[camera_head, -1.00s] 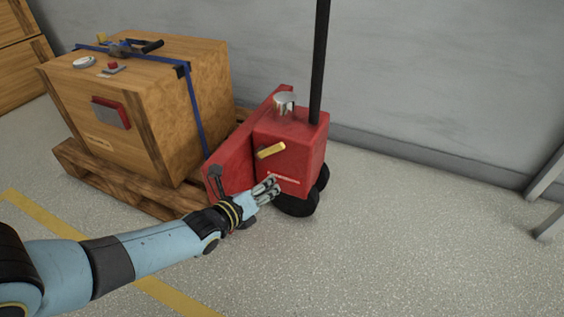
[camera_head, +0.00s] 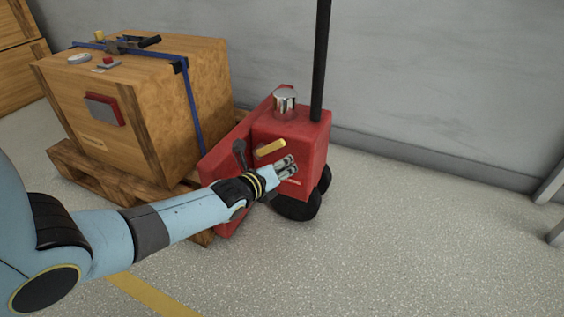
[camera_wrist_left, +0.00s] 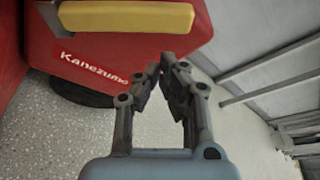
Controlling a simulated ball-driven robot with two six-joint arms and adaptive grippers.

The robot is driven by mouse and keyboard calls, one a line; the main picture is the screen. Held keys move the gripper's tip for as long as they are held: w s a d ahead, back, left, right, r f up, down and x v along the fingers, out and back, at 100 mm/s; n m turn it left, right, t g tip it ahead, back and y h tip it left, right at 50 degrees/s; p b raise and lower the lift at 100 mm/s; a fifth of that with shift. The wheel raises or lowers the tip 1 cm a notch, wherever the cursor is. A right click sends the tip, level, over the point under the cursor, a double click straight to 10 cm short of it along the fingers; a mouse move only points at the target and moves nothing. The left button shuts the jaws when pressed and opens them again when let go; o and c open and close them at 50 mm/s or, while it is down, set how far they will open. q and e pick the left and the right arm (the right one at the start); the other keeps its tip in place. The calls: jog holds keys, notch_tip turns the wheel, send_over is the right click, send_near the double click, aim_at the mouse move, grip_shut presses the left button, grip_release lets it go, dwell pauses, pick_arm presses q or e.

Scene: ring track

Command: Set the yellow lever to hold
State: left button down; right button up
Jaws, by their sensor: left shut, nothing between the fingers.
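The yellow lever (camera_head: 271,147) sits on the front face of the red pallet jack body (camera_head: 305,135), tilted slightly up to the right. It also shows at the top of the left wrist view (camera_wrist_left: 125,16). My left gripper (camera_head: 290,164) is shut and empty, just below and to the right of the lever in the head view, over the red face. In the left wrist view its fingertips (camera_wrist_left: 162,66) meet below the lever, with a gap in the picture between them and it. Contact with the red body cannot be told. My right gripper is not in view.
A strapped wooden crate (camera_head: 190,75) stands on a pallet (camera_head: 90,178) at the left. A black handle pole (camera_head: 320,60) rises from the jack, beside a silver cylinder (camera_head: 285,101). Grey wall (camera_head: 440,90) is behind; floor at the right (camera_head: 430,250) is clear.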

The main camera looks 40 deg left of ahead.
aim_at(271, 146)
pick_arm(q)
jog(key=shift+s+a+r, duration=0.1)
jog(key=shift+a+r, duration=0.5)
jog(key=shift+r, duration=0.3)
jog(key=shift+a+r, duration=0.1)
jog(key=shift+r, duration=0.15)
